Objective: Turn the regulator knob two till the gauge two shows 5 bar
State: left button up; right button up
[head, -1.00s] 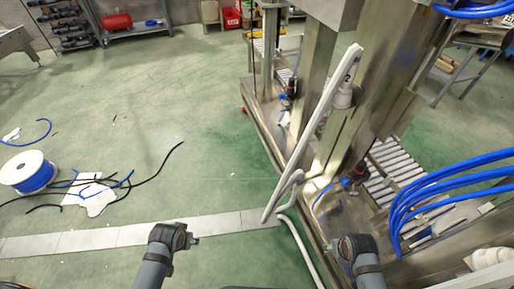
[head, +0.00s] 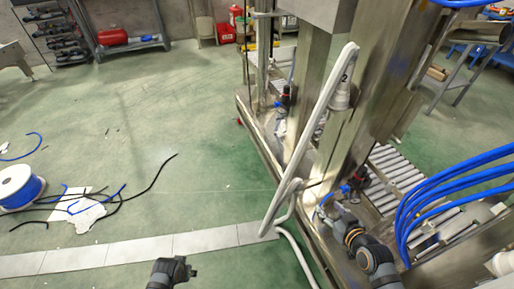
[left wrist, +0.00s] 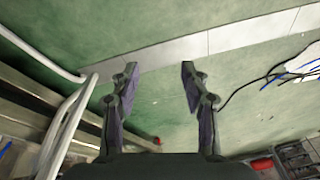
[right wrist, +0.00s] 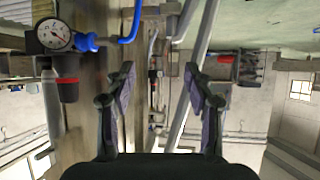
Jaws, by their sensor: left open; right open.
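In the right wrist view a round white gauge (right wrist: 55,34) with a dark needle is at upper left; its reading is too small to tell. A dark regulator body with a red ring (right wrist: 67,82) is just below it. A red-ringed regulator (head: 357,174) shows low on the steel stand in the head view, near a "2" label (head: 344,78); I cannot tell which number it bears. My right gripper (right wrist: 158,75) is open and empty, with the gauge left of its fingers. In the head view it is beside the stand (head: 332,212). My left gripper (left wrist: 157,72) is open and empty over the floor.
A white pipe guard (head: 305,145) runs slanting beside the stand's near edge. Blue hoses (head: 435,190) arc at the right. A second red-marked unit (head: 284,98) is farther back. A cable spool (head: 18,187) and loose cables lie at left. The middle floor is clear.

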jog(key=w+d+r+m+t+h, duration=0.1)
jog(key=w+d+t, duration=0.25)
jog(key=d, duration=0.35)
pick_arm(q)
jog(key=s+a+f, duration=0.1)
jog(key=s+f, duration=0.7)
jog(key=f, duration=0.5)
pick_arm(e)
jog(key=m+t+h, duration=0.2)
jog(key=t+h, duration=0.1)
send_near(363, 174)
jog(key=w, duration=0.3)
jog(key=w+b, duration=0.1)
jog(key=w, duration=0.1)
jog(key=w+b, duration=0.1)
jog(key=w, duration=0.1)
jog(key=shift+w+d+f, duration=0.15)
jog(key=shift+d, duration=0.2)
jog(key=w+b, duration=0.2)
jog(key=w, duration=0.2)
jog(key=shift+w+d, duration=0.15)
pick_arm(q)
jog(key=w+d+r, duration=0.1)
jog(key=w+r, duration=0.1)
jog(key=r, duration=0.3)
jog(key=w+d+r+g, duration=0.1)
jog(key=w+d+r, duration=0.1)
jog(key=r, duration=0.3)
jog(key=shift+w+h, duration=0.3)
jog(key=shift+w, duration=0.35)
